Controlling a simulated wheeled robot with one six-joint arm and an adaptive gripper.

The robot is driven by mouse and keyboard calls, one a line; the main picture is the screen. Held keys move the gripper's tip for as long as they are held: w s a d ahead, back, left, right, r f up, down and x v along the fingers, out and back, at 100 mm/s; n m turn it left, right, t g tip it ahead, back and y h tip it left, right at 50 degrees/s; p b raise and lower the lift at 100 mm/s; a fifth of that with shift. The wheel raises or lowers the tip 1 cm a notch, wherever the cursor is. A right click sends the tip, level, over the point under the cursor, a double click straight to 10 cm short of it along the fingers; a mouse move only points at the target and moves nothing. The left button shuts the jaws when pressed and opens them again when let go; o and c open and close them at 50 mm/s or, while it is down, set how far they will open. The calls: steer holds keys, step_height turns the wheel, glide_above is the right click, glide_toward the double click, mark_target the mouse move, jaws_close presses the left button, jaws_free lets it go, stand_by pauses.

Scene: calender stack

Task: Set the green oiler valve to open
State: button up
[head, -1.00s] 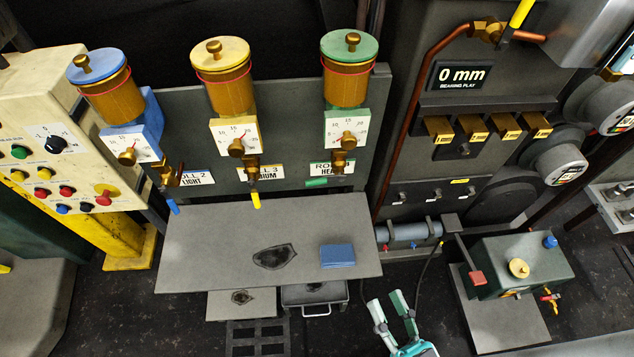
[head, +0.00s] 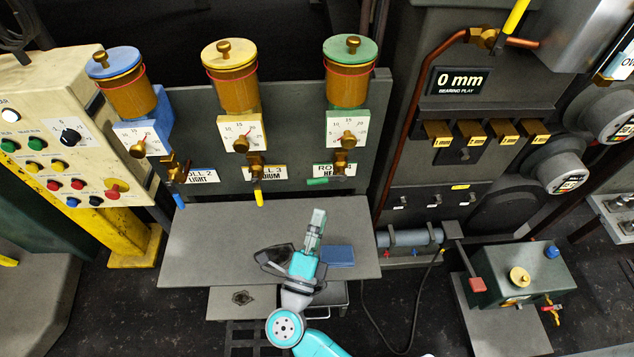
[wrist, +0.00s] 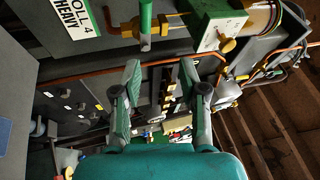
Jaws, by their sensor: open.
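The green oiler (head: 350,88) is the right one of three on the grey panel, with a green lid and amber cup. Its brass valve (head: 342,164) sits below the dial, and its green lever (head: 317,181) lies sideways, pointing left. In the wrist view the green lever (wrist: 146,22) stands upright in the picture beside the brass body, beyond the fingertips. My gripper (head: 318,214) is over the grey shelf, below and in front of the lever, apart from it. In the wrist view my gripper (wrist: 160,72) has its fingers spread with nothing between them.
The yellow lever (head: 258,198) and blue lever (head: 178,200) of the other oilers hang down to the left. A copper pipe (head: 398,130) runs up to the right of the panel.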

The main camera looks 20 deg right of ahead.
mark_target(317, 180)
steer(key=shift+m+g, duration=0.8)
steer(key=shift+g, duration=0.1)
steer(key=w+d, duration=0.1)
steer(key=w, duration=0.2)
steer(key=w+d, duration=0.1)
steer(key=w, duration=0.3)
steer(key=w+d+r, duration=0.1)
steer(key=w, duration=0.2)
steer(key=shift+w+d, duration=0.15)
steer(key=shift+d, duration=0.25)
jaws_close()
